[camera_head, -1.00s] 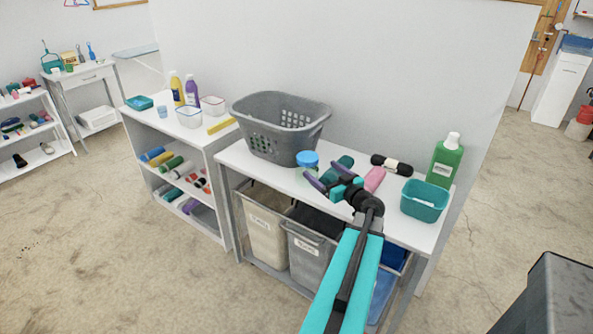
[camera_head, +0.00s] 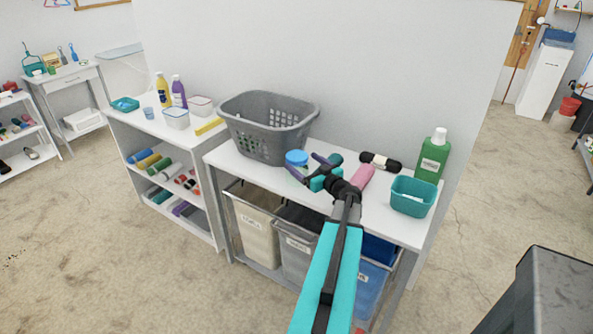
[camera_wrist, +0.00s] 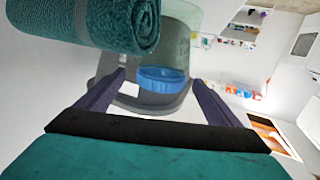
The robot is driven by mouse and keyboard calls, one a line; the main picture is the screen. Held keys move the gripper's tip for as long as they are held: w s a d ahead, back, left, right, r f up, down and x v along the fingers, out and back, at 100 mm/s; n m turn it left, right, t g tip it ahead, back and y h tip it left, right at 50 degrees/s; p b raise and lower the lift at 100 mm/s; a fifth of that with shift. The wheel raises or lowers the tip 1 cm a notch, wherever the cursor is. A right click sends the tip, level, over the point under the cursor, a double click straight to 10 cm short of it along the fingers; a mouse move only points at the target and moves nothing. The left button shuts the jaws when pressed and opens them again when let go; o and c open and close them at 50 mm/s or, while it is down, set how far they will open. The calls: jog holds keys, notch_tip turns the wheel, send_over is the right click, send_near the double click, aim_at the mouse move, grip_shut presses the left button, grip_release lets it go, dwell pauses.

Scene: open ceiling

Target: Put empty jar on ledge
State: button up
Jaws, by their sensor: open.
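The jar (camera_head: 296,159) is clear with a blue lid and stands on the white table (camera_head: 232,160), in front of the grey basket. My gripper (camera_head: 307,165) is open and close to the jar, with its fingers pointing at it. In the wrist view the jar (camera_wrist: 182,48) appears upside down, its blue lid (camera_wrist: 163,78) between and just beyond the open fingers (camera_wrist: 158,80). Whether a finger touches it I cannot tell. A pale narrow ledge (camera_head: 121,51) shows on the wall at the back left.
The grey basket (camera_head: 252,140) stands right behind the jar. A rolled teal towel (camera_wrist: 100,25) lies beside it. A pink roll (camera_head: 362,175), a black roll (camera_head: 380,162), a green bottle (camera_head: 433,157) and a teal bin (camera_head: 413,197) stand to the right. A stocked shelf (camera_head: 205,143) is at left.

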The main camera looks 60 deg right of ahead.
aim_at(291, 153)
jog(key=shift+x, duration=1.6)
jog(key=shift+w, duration=0.1)
jog(key=shift+p+x, duration=1)
jog(key=shift+x, duration=1.55)
jog(key=c, duration=1.9)
jog(key=shift+r+b, duration=0.25)
jog(key=shift+b, duration=0.15)
